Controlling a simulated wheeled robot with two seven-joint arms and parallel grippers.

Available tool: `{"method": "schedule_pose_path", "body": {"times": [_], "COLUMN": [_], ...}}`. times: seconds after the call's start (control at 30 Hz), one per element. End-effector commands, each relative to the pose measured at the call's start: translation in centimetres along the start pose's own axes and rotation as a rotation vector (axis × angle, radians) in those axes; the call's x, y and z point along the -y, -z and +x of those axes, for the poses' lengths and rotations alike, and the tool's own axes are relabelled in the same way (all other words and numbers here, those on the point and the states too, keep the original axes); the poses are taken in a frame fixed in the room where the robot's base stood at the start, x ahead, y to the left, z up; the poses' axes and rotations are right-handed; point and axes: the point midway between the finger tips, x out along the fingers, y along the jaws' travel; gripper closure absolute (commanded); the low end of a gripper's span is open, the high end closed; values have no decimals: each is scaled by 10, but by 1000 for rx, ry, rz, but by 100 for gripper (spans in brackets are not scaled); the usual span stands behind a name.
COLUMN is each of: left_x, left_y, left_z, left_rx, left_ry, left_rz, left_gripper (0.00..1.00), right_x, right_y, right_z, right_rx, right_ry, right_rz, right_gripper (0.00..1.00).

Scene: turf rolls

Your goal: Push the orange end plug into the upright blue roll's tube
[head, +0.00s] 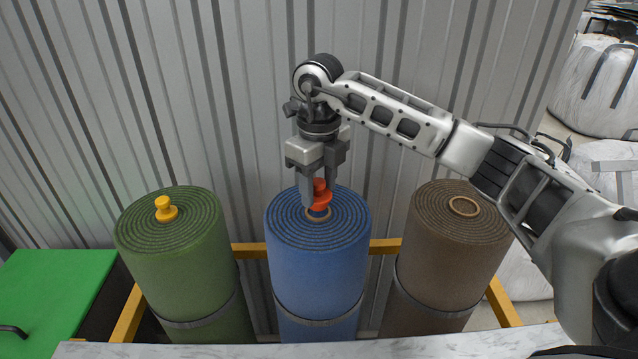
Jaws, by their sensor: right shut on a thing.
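The blue roll (318,260) stands upright in the middle, with the tan rim of its tube (318,216) at the centre of the top. My right gripper (319,194) points down over the roll and is shut on the orange end plug (321,201). The plug is at the tube's mouth, and the rim shows just below it. I cannot tell whether its lower end is inside the tube. The fingers hide part of the plug. My left gripper is not in view.
A green roll (180,265) with a yellow plug (166,209) in its top stands at left. A brown roll (445,265) with an open tube (463,207) stands at right. A yellow frame (385,246) surrounds them. A corrugated wall (240,100) is close behind. A pale ledge (220,350) runs in front.

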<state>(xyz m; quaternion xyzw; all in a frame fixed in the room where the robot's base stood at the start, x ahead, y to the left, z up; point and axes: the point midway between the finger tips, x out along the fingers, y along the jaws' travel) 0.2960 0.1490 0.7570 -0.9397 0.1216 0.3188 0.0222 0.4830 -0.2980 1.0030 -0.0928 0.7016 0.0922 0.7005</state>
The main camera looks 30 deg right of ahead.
Motion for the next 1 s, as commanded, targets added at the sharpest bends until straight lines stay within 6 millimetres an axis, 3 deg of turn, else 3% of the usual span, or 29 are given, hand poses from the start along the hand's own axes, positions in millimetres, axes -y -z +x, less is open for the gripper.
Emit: {"method": "schedule_pose_path", "body": {"times": [1.0], "left_x": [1], "left_y": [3], "left_z": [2], "left_rx": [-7], "left_ry": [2], "left_rz": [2], "left_gripper": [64], "right_x": [0], "right_y": [0], "right_z": [2], "right_rx": [1], "right_ry": [0], "right_rz": [-4], "right_gripper": [77]}}
